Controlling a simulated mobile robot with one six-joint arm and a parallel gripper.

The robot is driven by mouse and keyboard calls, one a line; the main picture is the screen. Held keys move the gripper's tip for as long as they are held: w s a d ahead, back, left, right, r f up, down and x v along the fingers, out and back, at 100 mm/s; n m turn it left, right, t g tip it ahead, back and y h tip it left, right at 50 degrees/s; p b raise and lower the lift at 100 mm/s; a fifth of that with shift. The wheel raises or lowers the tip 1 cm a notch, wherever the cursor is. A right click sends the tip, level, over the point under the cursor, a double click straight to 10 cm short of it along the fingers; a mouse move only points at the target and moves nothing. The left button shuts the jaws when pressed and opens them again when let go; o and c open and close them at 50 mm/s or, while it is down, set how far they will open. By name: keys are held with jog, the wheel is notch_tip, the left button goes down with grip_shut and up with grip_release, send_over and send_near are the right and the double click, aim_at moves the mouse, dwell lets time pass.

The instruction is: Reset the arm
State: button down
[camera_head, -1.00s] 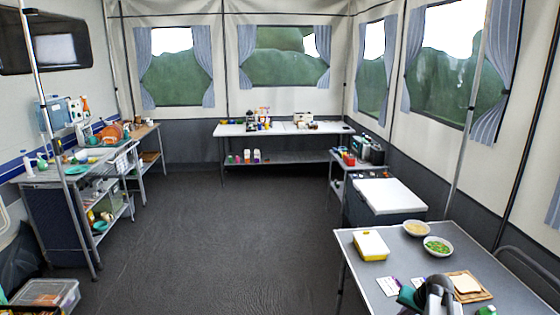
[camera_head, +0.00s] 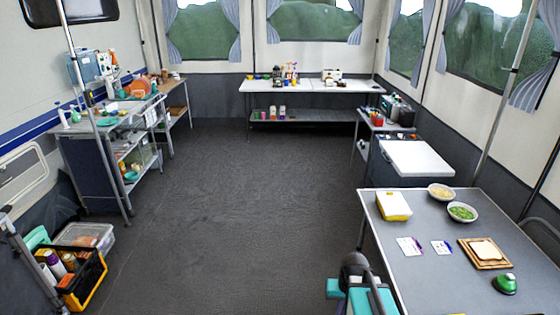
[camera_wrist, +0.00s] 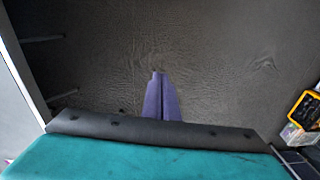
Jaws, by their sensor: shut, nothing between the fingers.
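My gripper (camera_wrist: 158,74) shows in the camera_wrist view as two purple fingers pressed together, with nothing between them. The fingers point out over bare dark floor. A teal and black part of my own arm fills the bottom of that view. In the camera_head view my arm (camera_head: 357,283), dark and teal, is at the bottom, by the front left edge of the grey table (camera_head: 440,262). The fingertips cannot be made out there.
On the table are a yellow-and-white box (camera_head: 395,207), two bowls, cards, bread on a board (camera_head: 485,252) and a green item (camera_head: 505,284). A black-and-yellow crate (camera_head: 85,280) and clear bin (camera_head: 88,238) stand lower left. The middle floor is clear.

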jog(key=s+a+f+g+b, duration=0.1)
jog(key=s+f+g+b, duration=0.1)
jog(key=s+f, duration=0.7)
jog(key=s+a+f+g+b, duration=0.1)
jog(key=s+f+b, duration=0.3)
jog(key=s+f, duration=0.5)
jog(key=s+a+f+n+g+b, duration=0.1)
jog(key=s+f+g+b, duration=0.2)
jog(key=s+f, duration=0.7)
jog(key=shift+a+f+b, duration=0.25)
jog(key=shift+f+b, duration=0.25)
jog(key=shift+f, duration=0.1)
